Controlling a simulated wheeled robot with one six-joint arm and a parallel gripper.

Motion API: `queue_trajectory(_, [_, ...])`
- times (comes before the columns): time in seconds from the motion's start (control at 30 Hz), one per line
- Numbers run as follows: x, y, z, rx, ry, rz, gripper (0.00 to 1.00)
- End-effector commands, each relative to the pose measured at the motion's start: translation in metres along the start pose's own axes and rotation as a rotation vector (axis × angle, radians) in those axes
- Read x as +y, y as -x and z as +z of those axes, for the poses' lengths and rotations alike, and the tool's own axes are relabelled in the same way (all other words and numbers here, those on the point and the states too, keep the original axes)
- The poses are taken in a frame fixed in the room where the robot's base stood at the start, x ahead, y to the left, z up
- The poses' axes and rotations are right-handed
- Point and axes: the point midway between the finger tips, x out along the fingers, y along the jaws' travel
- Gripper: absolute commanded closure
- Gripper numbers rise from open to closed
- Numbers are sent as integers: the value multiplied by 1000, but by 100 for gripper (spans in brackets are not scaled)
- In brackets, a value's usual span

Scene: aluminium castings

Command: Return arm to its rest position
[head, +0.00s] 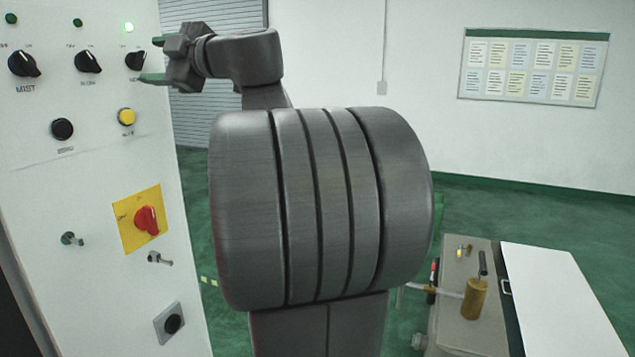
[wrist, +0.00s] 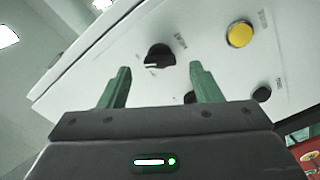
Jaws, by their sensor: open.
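My gripper (head: 152,60) is at the upper left of the head view, beside the right edge of a white control panel (head: 95,180). Its two green fingers are apart and hold nothing. They point left toward the panel, close to the rightmost black knob (head: 135,61). In the wrist view my gripper (wrist: 158,88) shows both green fingers spread, with a black knob (wrist: 160,55) between and beyond them. Whether a finger touches the panel cannot be told. My arm fills the middle of the head view and hides what is behind it.
A bench with a brass cylinder (head: 474,299) and a white board (head: 562,300) stand at lower right. Green floor (head: 530,215) lies open behind.

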Motion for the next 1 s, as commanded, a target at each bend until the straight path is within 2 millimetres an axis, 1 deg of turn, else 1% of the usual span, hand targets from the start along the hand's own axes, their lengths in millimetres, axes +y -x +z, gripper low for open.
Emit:
queue_trajectory(0.03, [1,-8,-2,2,0,-2,42])
queue_trajectory(0.1, [1,-16,-1,2,0,-1,42])
queue_trajectory(0.23, [0,-25,0,1,0,-1,42])
queue_trajectory(0.37, [0,-28,0,0,1,0,42])
queue_trajectory(0.67, [0,-27,0,0,4,0,42])
queue_trajectory(0.77, [0,-22,0,-1,2,1,42])
queue_trajectory(0.87, [0,-11,0,-2,2,3,42])
queue_trajectory(1.0, [-1,12,2,-3,2,3,42])
